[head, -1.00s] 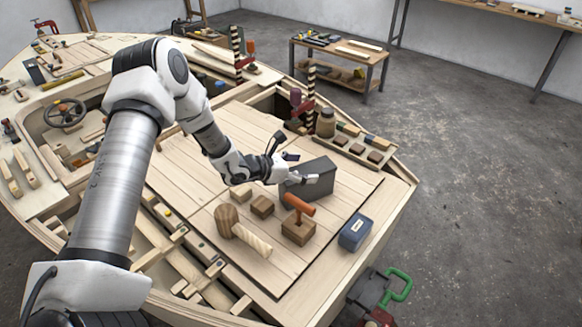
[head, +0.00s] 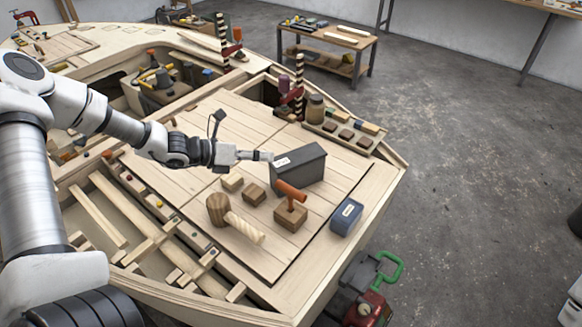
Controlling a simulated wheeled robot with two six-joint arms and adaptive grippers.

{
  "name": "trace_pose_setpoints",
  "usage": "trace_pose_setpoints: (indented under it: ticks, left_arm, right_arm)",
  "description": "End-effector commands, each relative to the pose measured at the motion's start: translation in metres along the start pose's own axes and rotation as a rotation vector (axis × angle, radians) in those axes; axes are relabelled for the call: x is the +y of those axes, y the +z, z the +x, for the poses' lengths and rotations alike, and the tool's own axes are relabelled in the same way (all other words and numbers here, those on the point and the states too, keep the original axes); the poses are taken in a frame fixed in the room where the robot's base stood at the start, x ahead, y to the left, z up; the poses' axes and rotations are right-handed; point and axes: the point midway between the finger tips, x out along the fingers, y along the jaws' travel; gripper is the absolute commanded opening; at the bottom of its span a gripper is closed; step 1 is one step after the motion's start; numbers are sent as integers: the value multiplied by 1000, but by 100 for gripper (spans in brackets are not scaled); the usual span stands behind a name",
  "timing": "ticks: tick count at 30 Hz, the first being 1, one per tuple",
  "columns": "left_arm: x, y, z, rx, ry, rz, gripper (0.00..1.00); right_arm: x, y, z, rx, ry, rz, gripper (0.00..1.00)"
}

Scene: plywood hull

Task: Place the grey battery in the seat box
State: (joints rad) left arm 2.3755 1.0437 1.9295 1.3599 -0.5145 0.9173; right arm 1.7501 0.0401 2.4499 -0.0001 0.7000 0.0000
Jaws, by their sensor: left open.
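The grey battery (head: 304,170) is a dark grey box with a small white label on its left side. It sits upright on the plank deck (head: 215,125) of the plywood hull. My left gripper (head: 266,156) is open at the battery's upper left end, with its fingertips close to it; I cannot tell whether they touch. I cannot tell for sure which opening is the seat box; an open compartment (head: 262,91) lies behind the deck by a striped post. My right gripper is not in view.
Near the battery are a mallet (head: 219,208), small wooden blocks (head: 254,193), a block with an orange handle (head: 290,214) and a blue box (head: 346,216). A jar (head: 315,108) and striped posts stand behind. Bare planks lie left of the battery.

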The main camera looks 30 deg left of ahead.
Motion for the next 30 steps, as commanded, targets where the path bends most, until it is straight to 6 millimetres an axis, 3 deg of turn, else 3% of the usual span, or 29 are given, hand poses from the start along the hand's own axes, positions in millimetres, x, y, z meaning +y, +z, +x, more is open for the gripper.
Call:
trace_pose_setpoints:
  ticks: [4,8,12,15,19,30]
  left_arm:
    - [5,-3,17,203,-3,-83,92]
    - [20,-3,35,423,119,-32,92]
    - [37,16,61,611,312,243,92]
    - [29,30,84,683,365,466,92]
    - [18,26,103,710,374,528,92]
    - [39,-4,138,710,371,520,92]
  right_arm:
    - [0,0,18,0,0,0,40]
    - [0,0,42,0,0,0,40]
    - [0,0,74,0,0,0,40]
    - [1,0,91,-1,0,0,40]
    - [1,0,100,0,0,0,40]
    - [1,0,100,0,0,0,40]
